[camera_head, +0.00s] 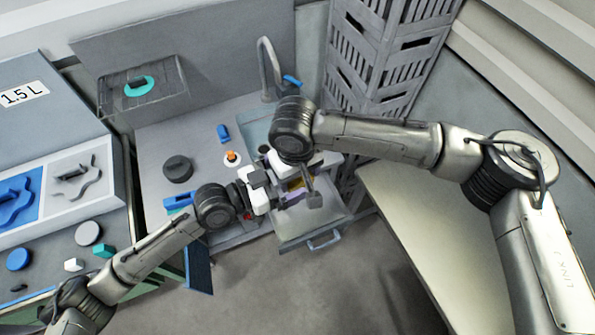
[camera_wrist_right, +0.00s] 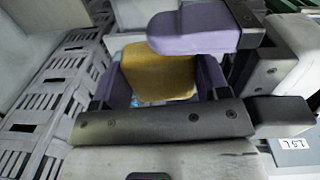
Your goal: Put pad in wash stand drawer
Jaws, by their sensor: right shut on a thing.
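The yellow pad (camera_wrist_right: 155,75) is between the purple fingers of my right gripper (camera_wrist_right: 163,78), which is shut on it. In the head view only a small yellow part of the pad (camera_head: 296,185) shows, above the open wash stand drawer (camera_head: 327,222). The right gripper (camera_head: 297,183) is partly hidden by the arms. My left gripper (camera_head: 290,199) is close beside it over the drawer's left part, and its finger opening is not clear. A further purple finger (camera_wrist_right: 195,28) crosses in front of the pad's upper edge in the right wrist view.
The drawer handle (camera_head: 324,240) faces the open floor. The wash stand top (camera_head: 160,145) carries a dark round piece (camera_head: 177,168), a blue piece (camera_head: 223,133) and an orange-topped item (camera_head: 231,157). The faucet (camera_head: 266,65) stands behind. Grey crates (camera_head: 385,60) are stacked at the right.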

